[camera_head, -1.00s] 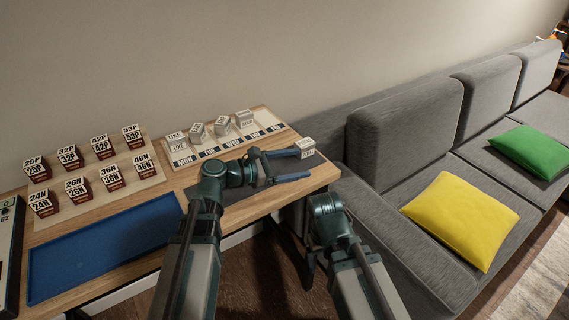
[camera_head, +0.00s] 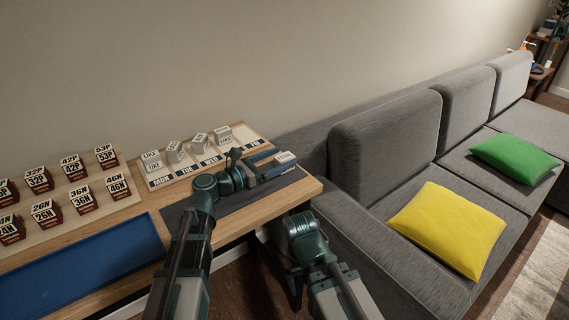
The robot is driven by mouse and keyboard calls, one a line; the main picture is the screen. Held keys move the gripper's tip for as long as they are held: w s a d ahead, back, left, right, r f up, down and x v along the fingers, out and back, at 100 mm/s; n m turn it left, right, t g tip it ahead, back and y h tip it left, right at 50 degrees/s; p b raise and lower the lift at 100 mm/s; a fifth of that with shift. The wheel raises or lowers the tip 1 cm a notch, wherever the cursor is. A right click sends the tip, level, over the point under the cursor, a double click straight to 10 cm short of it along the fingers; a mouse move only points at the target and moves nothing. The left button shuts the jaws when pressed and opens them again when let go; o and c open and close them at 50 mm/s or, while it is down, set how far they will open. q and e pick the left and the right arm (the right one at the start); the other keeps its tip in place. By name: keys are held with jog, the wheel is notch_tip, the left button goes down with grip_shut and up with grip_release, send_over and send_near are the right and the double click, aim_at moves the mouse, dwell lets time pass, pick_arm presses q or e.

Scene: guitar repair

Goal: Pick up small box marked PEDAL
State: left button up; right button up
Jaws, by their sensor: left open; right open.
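A small white-topped box (camera_head: 285,157) stands near the right end of the wooden table; its print is too small to read. My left gripper (camera_head: 283,163) is open, with its fingers pointing right at this box and their tips close beside it. I cannot tell whether they touch it. Other small white boxes stand on the day strip: one reads UKE (camera_head: 152,161) at MON, with several more to its right, one (camera_head: 222,135) with unclear print.
The strip marked with days (camera_head: 160,181) lies at the table's back. Several dark red boxes (camera_head: 79,170) stand on a board at left. A blue tray (camera_head: 85,262) is at the front. A grey sofa (camera_head: 385,140) with yellow (camera_head: 449,229) and green (camera_head: 516,158) cushions is at right.

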pick_arm(q)
jog(key=shift+w+d, duration=0.15)
jog(key=shift+d, duration=0.1)
jog(key=x, duration=0.5)
jog(key=shift+w+f, duration=0.2)
grip_shut()
